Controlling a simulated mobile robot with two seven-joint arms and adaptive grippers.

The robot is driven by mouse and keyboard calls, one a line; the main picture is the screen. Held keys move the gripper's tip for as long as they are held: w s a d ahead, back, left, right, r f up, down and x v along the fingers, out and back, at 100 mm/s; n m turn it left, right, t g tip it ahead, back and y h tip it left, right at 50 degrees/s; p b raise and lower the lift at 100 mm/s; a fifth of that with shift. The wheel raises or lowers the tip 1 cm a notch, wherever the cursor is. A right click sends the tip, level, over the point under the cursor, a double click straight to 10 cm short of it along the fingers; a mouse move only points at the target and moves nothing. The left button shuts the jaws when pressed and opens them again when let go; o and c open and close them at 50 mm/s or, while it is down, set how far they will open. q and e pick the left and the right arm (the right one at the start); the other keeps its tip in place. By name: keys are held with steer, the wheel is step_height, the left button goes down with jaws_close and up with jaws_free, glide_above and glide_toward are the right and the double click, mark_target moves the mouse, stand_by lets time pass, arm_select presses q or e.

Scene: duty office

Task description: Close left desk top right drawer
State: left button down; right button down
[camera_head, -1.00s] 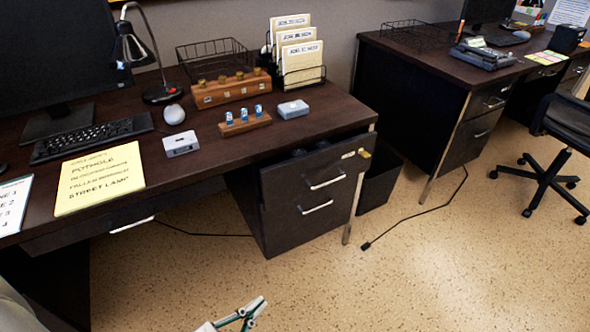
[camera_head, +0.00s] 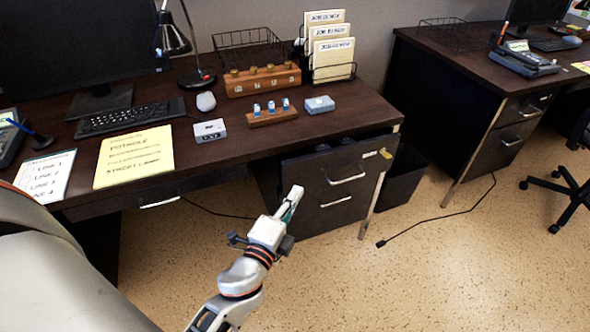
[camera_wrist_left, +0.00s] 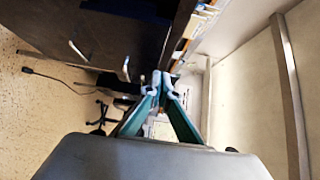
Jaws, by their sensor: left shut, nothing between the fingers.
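The left desk (camera_head: 235,147) has a dark wooden top. Its top right drawer (camera_head: 330,166) is pulled out, and some dark contents show in the gap behind its front. The drawer front has a silver handle (camera_head: 347,180) and a brass key or lock at its upper right. A second drawer with its own handle (camera_head: 336,201) is below. My left gripper (camera_head: 296,192) is shut and empty, in front of the left side of the drawer fronts; I cannot tell whether it touches them. In the left wrist view its green-sided fingers (camera_wrist_left: 160,80) meet at the tips. My right gripper is not visible.
A dark bin (camera_head: 405,178) stands right of the drawers. A cable (camera_head: 430,222) lies on the floor. A second desk (camera_head: 470,80) and a chair (camera_head: 570,185) are at the right. The speckled floor in front is open.

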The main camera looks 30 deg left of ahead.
mark_target(296, 164)
arm_select(q)
steer(key=w+a, duration=0.1)
steer(key=w, duration=0.1)
steer(key=w+a+p, duration=0.1)
steer(key=w, duration=0.2)
steer(key=w+a, duration=0.1)
steer(key=w, duration=0.1)
steer(key=shift+w+a+r, duration=0.1)
steer(key=shift+w, duration=0.15)
steer(key=shift+w+a, duration=0.25)
steer(key=shift+a, duration=0.1)
steer(key=shift+w+a+p, duration=0.35)
steer(key=shift+w+a, duration=0.55)
steer(key=shift+a, duration=0.2)
steer(key=shift+s+d, duration=0.1)
steer(key=shift+d, duration=0.05)
